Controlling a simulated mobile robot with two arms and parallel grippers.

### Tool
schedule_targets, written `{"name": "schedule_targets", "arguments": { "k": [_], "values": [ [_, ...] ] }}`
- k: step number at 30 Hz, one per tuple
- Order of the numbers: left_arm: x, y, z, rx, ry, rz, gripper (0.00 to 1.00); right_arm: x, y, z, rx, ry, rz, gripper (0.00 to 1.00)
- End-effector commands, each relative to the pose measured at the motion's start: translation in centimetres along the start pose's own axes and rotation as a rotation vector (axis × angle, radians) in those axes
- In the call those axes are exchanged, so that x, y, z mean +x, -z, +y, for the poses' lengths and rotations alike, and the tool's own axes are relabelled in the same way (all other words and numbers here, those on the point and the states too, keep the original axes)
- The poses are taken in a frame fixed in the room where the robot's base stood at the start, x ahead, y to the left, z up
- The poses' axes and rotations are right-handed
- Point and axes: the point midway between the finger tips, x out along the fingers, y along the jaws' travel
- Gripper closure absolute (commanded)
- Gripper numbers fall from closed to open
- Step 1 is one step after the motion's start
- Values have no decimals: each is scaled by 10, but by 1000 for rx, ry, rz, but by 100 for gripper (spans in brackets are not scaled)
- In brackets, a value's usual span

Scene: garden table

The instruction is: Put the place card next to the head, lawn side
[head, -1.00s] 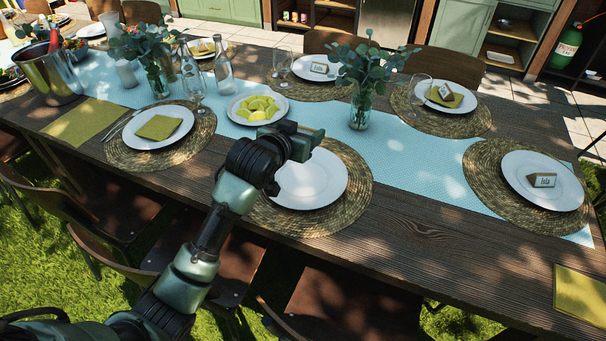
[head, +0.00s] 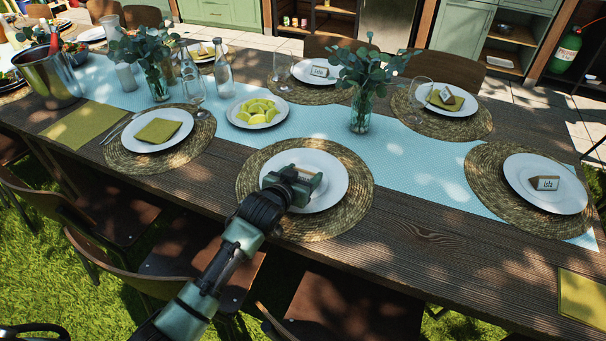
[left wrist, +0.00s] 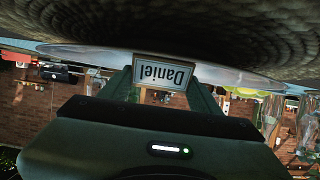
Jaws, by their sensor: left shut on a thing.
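The place card, reading "Daniel", shows upside down in the left wrist view (left wrist: 163,72), between the two fingers of my left gripper (left wrist: 162,86). In the head view my left gripper (head: 304,186) is low over the white plate (head: 325,166) on the near, lawn side, and hides the card. The plate lies on a round woven mat (head: 355,209). In the wrist view the plate's rim (left wrist: 225,75) is close to the card; I cannot tell whether they touch. My right gripper is not in view.
Another card (head: 545,183) stands on the plate at the right. Cards also stand on far-side plates (head: 320,71). A yellow mat (head: 582,297) lies at the right.

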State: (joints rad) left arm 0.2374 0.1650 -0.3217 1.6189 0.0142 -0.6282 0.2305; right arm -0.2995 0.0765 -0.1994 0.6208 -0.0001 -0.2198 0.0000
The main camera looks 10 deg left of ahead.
Motion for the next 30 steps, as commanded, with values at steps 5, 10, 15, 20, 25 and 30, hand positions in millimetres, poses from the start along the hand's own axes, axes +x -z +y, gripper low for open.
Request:
{"name": "schedule_targets", "arguments": {
  "k": [5, 10, 15, 20, 25, 30],
  "values": [
    [1, -2, 0, 0, 0, 0, 76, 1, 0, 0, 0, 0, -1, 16],
    [1, -1, 0, 0, 0, 0, 15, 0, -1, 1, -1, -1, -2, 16],
    [1, -1, 0, 0, 0, 0, 15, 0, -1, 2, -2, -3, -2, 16],
    [-4, 1, 0, 0, 0, 1, 15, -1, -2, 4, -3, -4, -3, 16],
    [-32, 1, 0, 0, 0, 1, 15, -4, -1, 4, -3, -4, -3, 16],
    [-70, 1, 0, 0, 0, 0, 15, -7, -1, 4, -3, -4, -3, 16]
  ]
}}
